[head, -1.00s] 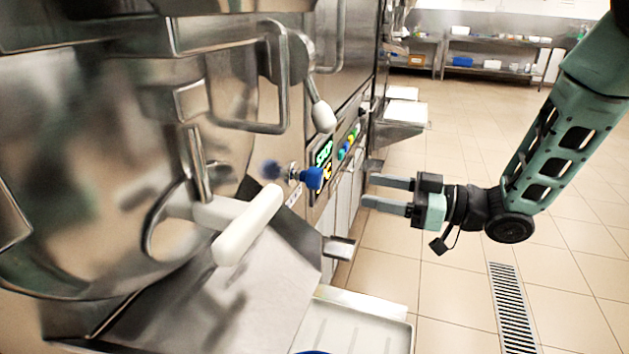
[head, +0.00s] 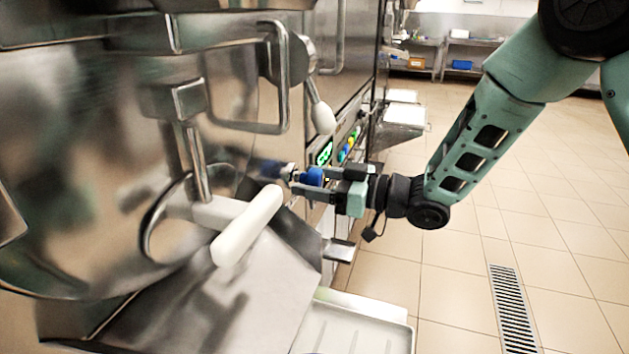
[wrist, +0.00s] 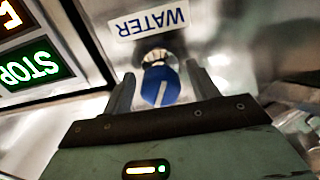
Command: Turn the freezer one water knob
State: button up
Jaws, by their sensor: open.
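The water knob is a blue knob (head: 313,177) on a metal stem on the freezer front. In the wrist view the blue knob (wrist: 160,86) has a white line on its face and sits below a "WATER" label (wrist: 151,22), which appears upside down. My gripper (head: 312,181) is at the knob, reaching in from the right. In the wrist view my gripper (wrist: 160,88) is open, with one finger on each side of the knob. I cannot tell whether either finger touches it.
A white-handled lever (head: 248,225) stands out from the freezer front, left of the knob. A lit STOP display (wrist: 36,67) is beside the knob. A metal chute (head: 215,290) and pale tray (head: 355,326) lie below. Open tiled floor (head: 450,270) is to the right.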

jog(key=c, duration=1)
jog(key=shift+p, duration=0.35)
jog(key=shift+r+m+p, duration=0.2)
jog(key=shift+m+p, duration=0.85)
jog(key=shift+m, duration=0.05)
jog(key=m+p, duration=0.3)
jog(key=shift+p, duration=0.35)
jog(key=m+p, duration=0.3)
jog(key=m, duration=0.1)
jog(key=shift+m+p, duration=0.35)
jog(key=shift+m, duration=0.05)
jog(key=shift+f+m+p, duration=0.1)
jog(key=shift+m+p, duration=0.75)
jog(key=shift+m, duration=0.35)
